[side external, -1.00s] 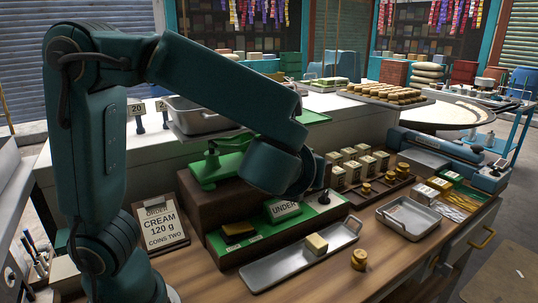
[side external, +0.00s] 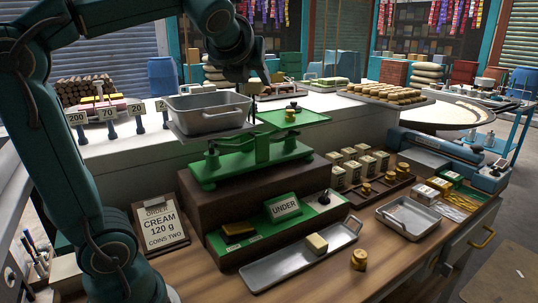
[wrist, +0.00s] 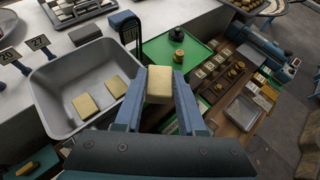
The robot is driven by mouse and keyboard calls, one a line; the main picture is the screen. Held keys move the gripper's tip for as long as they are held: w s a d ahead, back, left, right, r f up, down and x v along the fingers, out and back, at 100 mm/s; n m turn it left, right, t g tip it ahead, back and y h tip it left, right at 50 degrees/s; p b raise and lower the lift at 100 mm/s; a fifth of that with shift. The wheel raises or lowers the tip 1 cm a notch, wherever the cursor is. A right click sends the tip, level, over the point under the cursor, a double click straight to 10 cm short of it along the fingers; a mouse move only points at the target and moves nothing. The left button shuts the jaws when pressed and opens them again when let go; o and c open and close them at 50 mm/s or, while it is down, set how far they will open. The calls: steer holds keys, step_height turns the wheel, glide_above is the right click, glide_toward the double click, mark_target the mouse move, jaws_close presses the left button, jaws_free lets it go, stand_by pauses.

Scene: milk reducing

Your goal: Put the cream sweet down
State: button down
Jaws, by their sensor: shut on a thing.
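My gripper (wrist: 160,92) is shut on a pale cream sweet (wrist: 159,84), a small block between the two fingers. In the side view my gripper (side external: 252,86) is up beside the right edge of the grey scale pan (side external: 178,102). In the wrist view the pan (wrist: 46,98) is left of the held sweet and has two cream sweets (wrist: 101,95) lying apart on its floor. The green balance scale (side external: 220,168) carries this pan on its left and a flat green plate (side external: 310,117) with a brass weight (side external: 290,115) on its right.
A long metal tray (side external: 285,268) with another cream block (side external: 317,244) lies on the wooden counter. An order card (side external: 161,226) reads CREAM 120 g, COINS TWO. A sign (side external: 285,208) reads UNDER. Price tags (side external: 108,115) stand left of the pan.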

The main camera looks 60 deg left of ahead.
steer(key=s+a+r+n+g+y, duration=0.2)
steer(key=s+a+r+n+g, duration=0.15)
steer(key=s+a, duration=0.4)
steer(key=s+a+r+n+g+y, duration=0.1)
steer(key=s+a+r+n+g, duration=0.2)
steer(key=s+a+n+g, duration=0.4)
steer(key=w+f, duration=0.2)
steer(key=w, duration=0.2)
steer(key=w+d+f+m+t, duration=0.1)
steer(key=w+f, duration=0.2)
steer(key=w, duration=0.1)
steer(key=w+d+f+t, duration=0.1)
steer(key=w+f, duration=0.1)
steer(key=w, duration=0.2)
steer(key=shift+f+m, duration=0.3)
steer(key=shift+m, duration=0.05)
steer(key=shift+f, duration=1.8)
